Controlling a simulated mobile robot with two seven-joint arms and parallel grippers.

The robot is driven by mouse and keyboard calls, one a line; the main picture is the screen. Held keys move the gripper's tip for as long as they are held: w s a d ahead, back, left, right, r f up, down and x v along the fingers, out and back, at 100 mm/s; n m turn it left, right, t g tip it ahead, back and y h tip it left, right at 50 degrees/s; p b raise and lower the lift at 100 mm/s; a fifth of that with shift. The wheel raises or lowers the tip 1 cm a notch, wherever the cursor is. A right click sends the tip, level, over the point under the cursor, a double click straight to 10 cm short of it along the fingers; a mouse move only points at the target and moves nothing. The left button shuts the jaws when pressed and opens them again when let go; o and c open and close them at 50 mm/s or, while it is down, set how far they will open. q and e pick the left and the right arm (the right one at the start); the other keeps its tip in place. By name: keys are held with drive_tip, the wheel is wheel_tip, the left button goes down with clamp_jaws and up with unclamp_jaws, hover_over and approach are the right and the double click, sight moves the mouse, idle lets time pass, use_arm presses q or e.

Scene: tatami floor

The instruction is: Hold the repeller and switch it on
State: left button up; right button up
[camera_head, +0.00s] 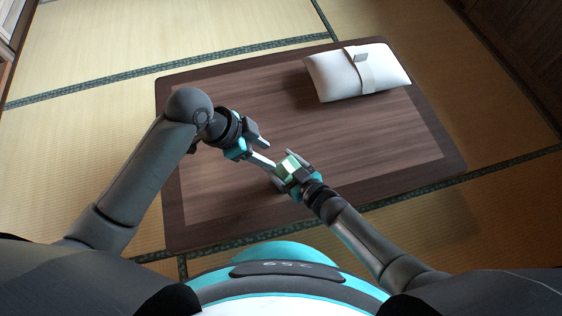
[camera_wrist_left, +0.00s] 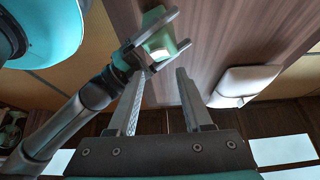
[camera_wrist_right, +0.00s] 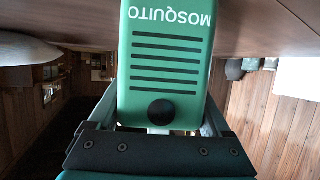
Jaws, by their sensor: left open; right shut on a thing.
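The repeller (camera_wrist_right: 168,60) is a green box with the word MOSQUITO, dark slots and a round black button, seen close up in the right wrist view. My right gripper (camera_head: 289,170) is shut on the repeller and holds it over the table's near part in the head view. The repeller also shows, small, in the left wrist view (camera_wrist_left: 158,42), between the right gripper's fingers. My left gripper (camera_head: 262,152) is open, with its fingertips close to the repeller on its left side. In the left wrist view the left fingers (camera_wrist_left: 163,75) are apart with nothing between them.
A low dark wooden table (camera_head: 215,190) lies below both grippers on the tatami floor. A white cushion-like bundle with a band (camera_head: 330,80) lies at the table's far right. The rest of the tabletop is clear.

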drive_tip(key=c, duration=0.6)
use_arm(q)
drive_tip(key=shift+s, duration=0.1)
drive_tip(key=shift+c, duration=1.4)
drive_tip(key=shift+s+n+t, duration=0.4)
drive_tip(key=shift+s+t, duration=0.1)
drive_tip(key=shift+s, duration=0.05)
drive_tip(key=c, duration=0.3)
drive_tip(key=s+r+n+t, duration=0.1)
drive_tip(key=s+a+r+n+t, duration=0.1)
drive_tip(key=s+r+t, duration=0.1)
drive_tip(key=shift+n, duration=0.3)
clamp_jaws()
drive_tip(key=shift+s+a+r+t, duration=0.1)
drive_tip(key=shift+s+r+t, duration=0.05)
drive_tip(key=shift+r+t, duration=0.45)
